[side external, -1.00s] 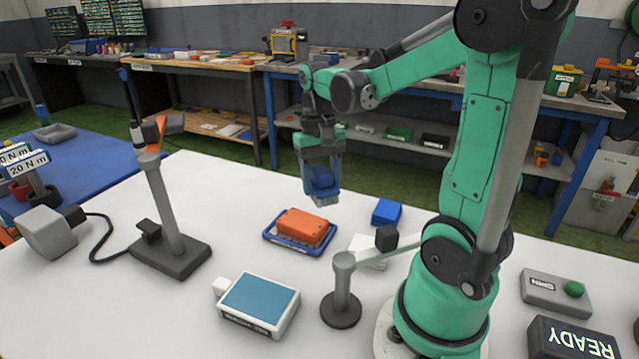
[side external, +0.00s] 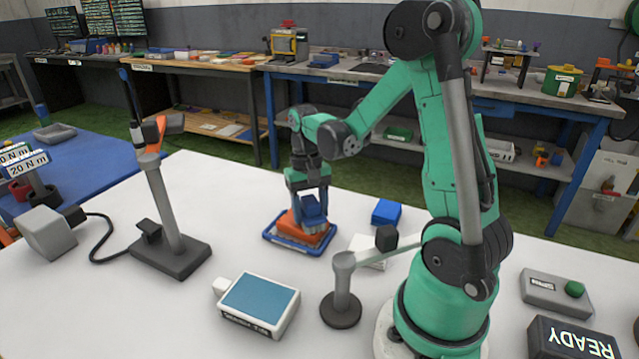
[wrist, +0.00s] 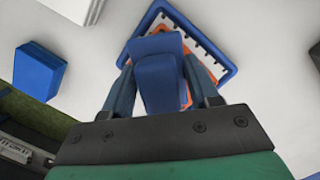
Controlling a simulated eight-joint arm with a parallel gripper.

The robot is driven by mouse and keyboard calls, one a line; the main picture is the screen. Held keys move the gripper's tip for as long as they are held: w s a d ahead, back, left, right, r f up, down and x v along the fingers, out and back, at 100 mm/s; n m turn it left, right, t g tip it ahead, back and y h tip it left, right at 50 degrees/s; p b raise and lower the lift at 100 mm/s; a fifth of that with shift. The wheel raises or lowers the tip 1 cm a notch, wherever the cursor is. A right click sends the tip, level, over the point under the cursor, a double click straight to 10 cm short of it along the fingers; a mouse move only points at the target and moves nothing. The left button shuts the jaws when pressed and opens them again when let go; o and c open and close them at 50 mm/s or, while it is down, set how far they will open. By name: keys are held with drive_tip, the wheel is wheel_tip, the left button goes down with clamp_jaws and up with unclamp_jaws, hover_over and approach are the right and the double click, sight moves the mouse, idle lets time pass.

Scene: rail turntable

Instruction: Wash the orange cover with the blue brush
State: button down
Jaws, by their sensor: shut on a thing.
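The orange cover (side external: 293,222) lies in a blue-rimmed tray (side external: 272,240) on the white table in the side external view. My gripper (side external: 311,203) is over the cover's right part, shut on the blue brush (side external: 315,217). The brush's lower end is at the cover's top and appears to touch it. In the wrist view the brush (wrist: 158,75) sits between the two fingers and hides most of the cover; a strip of orange (wrist: 186,90) shows beside it. The tray's blue rim (wrist: 205,32) shows beyond. The brush's bristles are hard to make out.
A blue block (side external: 386,212) stands right of the tray, near a white block (side external: 368,251) and a grey post with an arm (side external: 343,290). A blue-topped box (side external: 258,303) lies in front. A grey stand (side external: 170,245) is at left. Free table lies between the stand and the tray.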

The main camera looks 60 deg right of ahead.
sight(285, 215)
drive_tip(key=shift+w+d, duration=0.15)
drive_tip(key=shift+w, duration=1.4)
drive_tip(key=shift+w+d, duration=0.1)
drive_tip(key=shift+w, duration=1.45)
drive_tip(key=shift+s+a+f, duration=0.1)
drive_tip(key=shift+s+a, duration=0.1)
drive_tip(key=shift+s, duration=1.95)
drive_tip(key=shift+s+a, duration=0.15)
drive_tip(key=shift+s, duration=1.95)
drive_tip(key=shift+r, duration=4.15)
drive_tip(key=w+d+r+m+t, duration=0.1)
drive_tip(key=w+d+r+m, duration=0.3)
drive_tip(key=d, duration=0.3)
drive_tip(key=w+d+r+m, duration=0.1)
drive_tip(key=d+r+m, duration=0.3)
drive_tip(key=d+m, duration=0.2)
drive_tip(key=shift+y, duration=0.3)
wheel_tip(285, 215, down, 19)
drive_tip(key=shift+d+f, duration=0.1)
drive_tip(key=shift+f, duration=0.1)
drive_tip(key=shift+f, duration=0.1)
